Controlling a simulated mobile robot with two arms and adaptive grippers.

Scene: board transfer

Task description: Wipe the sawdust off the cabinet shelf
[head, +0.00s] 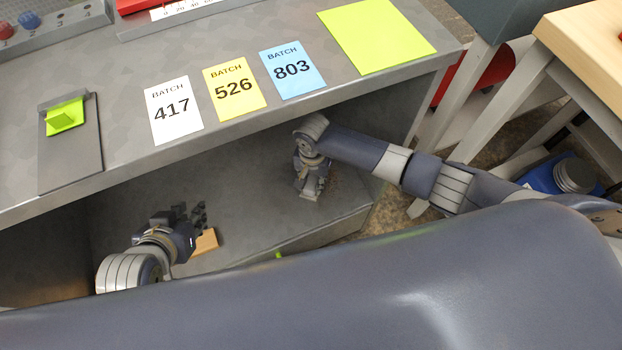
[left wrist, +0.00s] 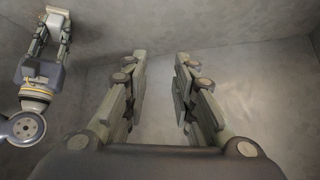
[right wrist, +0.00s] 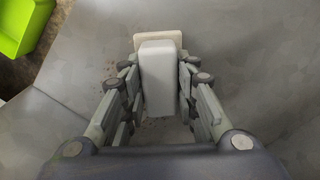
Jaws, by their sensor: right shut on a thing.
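The cabinet shelf (head: 250,190) is a grey surface under the worktop. My right gripper (head: 310,192) points down at it, near its right end. In the right wrist view this gripper (right wrist: 163,95) is shut on a pale grey block-shaped wiping tool (right wrist: 157,70) with a tan edge at its far end. Brown specks of sawdust (right wrist: 112,70) lie beside the tool; a faint brownish patch (head: 345,182) shows right of the gripper in the head view. My left gripper (head: 198,217) is over the shelf's left part. Its fingers (left wrist: 160,85) are apart and empty in the left wrist view.
A tan wooden block (head: 205,241) lies on the shelf beside my left gripper. A bright green bin (right wrist: 22,22) stands beyond the shelf edge. The worktop (head: 120,140) overhangs the shelf, with batch cards (head: 234,88) on top. Mid-shelf between the grippers is clear.

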